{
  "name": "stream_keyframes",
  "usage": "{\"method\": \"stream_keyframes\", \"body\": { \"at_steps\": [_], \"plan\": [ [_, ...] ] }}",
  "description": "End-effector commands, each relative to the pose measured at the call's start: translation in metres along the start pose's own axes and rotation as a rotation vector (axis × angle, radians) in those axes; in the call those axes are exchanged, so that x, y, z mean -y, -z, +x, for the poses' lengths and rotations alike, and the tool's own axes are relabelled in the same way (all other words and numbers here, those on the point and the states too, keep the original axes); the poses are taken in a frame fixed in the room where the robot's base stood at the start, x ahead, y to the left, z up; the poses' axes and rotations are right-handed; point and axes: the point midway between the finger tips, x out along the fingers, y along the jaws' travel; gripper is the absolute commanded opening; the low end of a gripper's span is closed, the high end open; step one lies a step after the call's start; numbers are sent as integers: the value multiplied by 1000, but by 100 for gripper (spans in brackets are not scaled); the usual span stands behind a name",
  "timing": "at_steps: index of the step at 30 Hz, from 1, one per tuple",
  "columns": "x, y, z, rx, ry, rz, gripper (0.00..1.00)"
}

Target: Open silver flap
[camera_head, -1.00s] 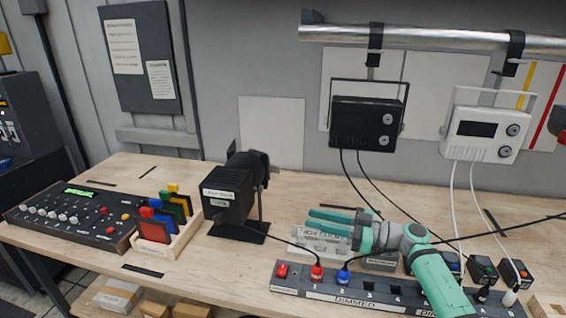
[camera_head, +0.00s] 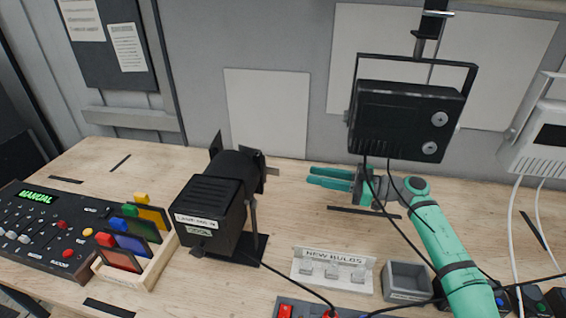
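A black stage lamp (camera_head: 212,205) stands on the table left of centre, its labelled back facing me. Thin flaps show around its far end: dark ones at the top, and a small greyish one (camera_head: 272,171) sticking out to the right, which may be the silver flap. Most of the lamp's front is hidden behind its body. My teal gripper (camera_head: 309,176) is to the right of this flap, apart from it. Its fingers point left toward the flap, with a narrow gap between them and nothing held.
A black floodlight (camera_head: 407,120) hangs above my arm, its cables crossing in front of it. A NEW BULBS rack (camera_head: 333,270) and a grey open box (camera_head: 407,283) stand nearer. A control console (camera_head: 40,232) and coloured filters in a wooden holder (camera_head: 150,275) are at left.

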Motion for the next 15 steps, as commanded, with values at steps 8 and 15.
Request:
{"method": "stream_keyframes", "body": {
  "at_steps": [8, 15],
  "plan": [
    [1, 0, 39, 1, 4, 0, 25],
    [1, 0, 80, -1, 3, 1, 25]
  ]
}}
